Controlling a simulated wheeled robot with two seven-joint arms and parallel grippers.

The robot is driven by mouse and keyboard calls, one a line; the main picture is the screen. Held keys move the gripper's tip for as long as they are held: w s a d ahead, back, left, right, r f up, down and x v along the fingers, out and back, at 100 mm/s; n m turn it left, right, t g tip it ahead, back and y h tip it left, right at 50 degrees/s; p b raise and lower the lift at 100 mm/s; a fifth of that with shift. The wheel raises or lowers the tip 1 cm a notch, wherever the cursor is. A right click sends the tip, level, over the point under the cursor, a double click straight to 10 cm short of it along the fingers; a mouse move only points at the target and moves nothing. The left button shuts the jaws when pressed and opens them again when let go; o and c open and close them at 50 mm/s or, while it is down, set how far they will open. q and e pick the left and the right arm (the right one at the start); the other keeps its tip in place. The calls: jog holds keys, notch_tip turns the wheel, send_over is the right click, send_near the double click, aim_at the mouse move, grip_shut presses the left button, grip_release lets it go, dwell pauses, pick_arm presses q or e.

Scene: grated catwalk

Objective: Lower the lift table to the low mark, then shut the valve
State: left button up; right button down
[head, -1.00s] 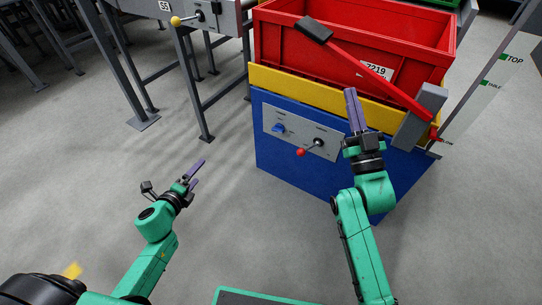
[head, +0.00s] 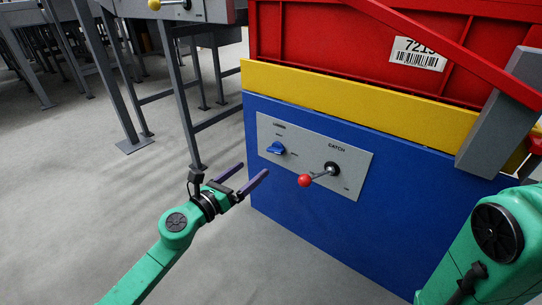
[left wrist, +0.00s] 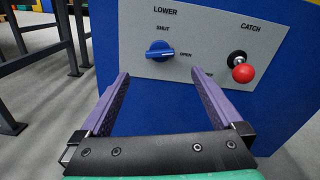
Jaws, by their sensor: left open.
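The lift table (head: 320,215) has a blue base and a yellow deck (head: 375,105) carrying a red crate (head: 330,45). A grey panel on its front bears a blue LOWER valve knob (head: 275,149) and a CATCH lever with a red ball (head: 304,180). In the left wrist view the knob (left wrist: 160,51) lies level, in line with the OPEN label; SHUT is above it. My left gripper (head: 254,174) is open and empty, below and short of the knob, not touching it. My right arm enters at lower right; its gripper is outside the view. No height marks show.
A red bar (head: 450,45) slants across the crate to a grey bracket (head: 503,115) at the right. A grey steel frame (head: 178,85) with a yellow-knobbed lever (head: 154,4) stands at left.

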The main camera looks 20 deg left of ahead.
aim_at(273, 152)
pick_arm(q)
jog(key=x, duration=0.9)
jog(key=shift+w, duration=0.4)
jog(key=shift+c, duration=0.3)
jog(key=c, duration=1.3)
